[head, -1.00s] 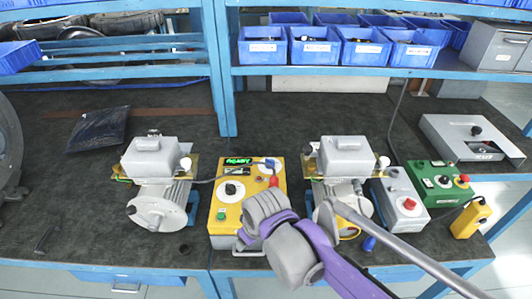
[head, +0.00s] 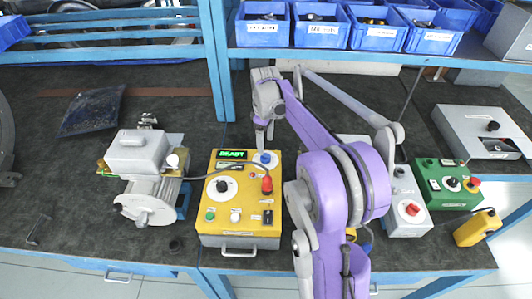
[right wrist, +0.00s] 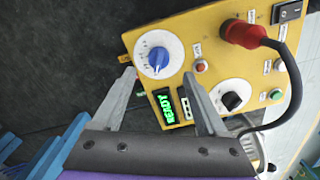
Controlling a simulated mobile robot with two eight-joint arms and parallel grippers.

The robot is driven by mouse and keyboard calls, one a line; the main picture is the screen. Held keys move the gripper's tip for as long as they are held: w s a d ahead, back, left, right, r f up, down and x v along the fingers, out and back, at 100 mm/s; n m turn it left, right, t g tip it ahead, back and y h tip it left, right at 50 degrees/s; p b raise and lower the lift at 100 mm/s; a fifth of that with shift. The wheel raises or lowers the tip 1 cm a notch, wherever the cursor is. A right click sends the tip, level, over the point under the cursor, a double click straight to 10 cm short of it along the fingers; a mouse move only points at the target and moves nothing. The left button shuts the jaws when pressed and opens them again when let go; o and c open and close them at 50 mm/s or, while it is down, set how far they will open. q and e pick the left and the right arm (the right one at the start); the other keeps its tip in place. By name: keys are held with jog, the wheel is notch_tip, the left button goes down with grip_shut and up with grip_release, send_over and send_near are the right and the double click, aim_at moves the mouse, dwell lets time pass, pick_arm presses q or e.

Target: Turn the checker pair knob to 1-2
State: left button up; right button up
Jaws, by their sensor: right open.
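The yellow checker box (head: 240,215) stands on the bench with a green display (head: 231,155) reading READY. It has a blue knob on a white dial (head: 265,158) at its far right corner and a black knob on a white dial (head: 222,186) at the left. The labels are too small to tell which is the pair knob. My right gripper (head: 265,138) is open above the far edge, near the blue knob. In the right wrist view its fingertips (right wrist: 159,75) are spread, with the blue knob (right wrist: 156,61) ahead between them. My left gripper is not in view.
A red plug (head: 267,184) with a black cable sits on the checker. A motor (head: 145,190) stands left of it; my arm hides the area to the right. A grey box (head: 404,205) and green box (head: 445,184) stand farther right. Blue bins (head: 318,30) line the shelf above.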

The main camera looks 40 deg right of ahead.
aim_at(265, 154)
notch_tip(265, 154, down, 7)
jog(key=shift+w+r, duration=0.1)
jog(key=shift+r, duration=0.05)
grip_shut()
dwell(0.5)
